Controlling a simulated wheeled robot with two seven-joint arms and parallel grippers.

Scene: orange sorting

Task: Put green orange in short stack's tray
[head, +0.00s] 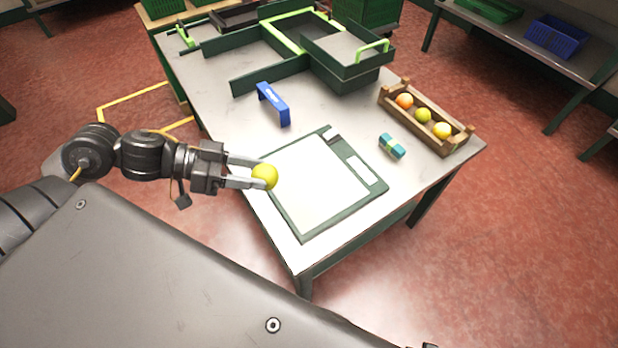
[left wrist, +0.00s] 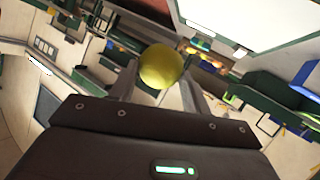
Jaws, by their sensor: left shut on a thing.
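A yellow-green orange (head: 265,176) is held between the fingertips of my left gripper (head: 258,174), at the left edge of the table's white-topped board. The held orange also shows in the left wrist view (left wrist: 161,66), between the two fingers. Dark green trays stand at the table's far end. The nearer tray (head: 345,72) has a light green handle and sits on another dark green tray, as a short stack. A longer tray with a light green edge (head: 296,34) lies behind it to the left. My right gripper is not in view.
A wooden crate (head: 463,137) at the right holds an orange fruit and two yellow-green ones. A green-framed white board (head: 376,186) lies in front. A blue bracket (head: 274,104) stands behind it, and a small teal box (head: 392,146) lies to its right.

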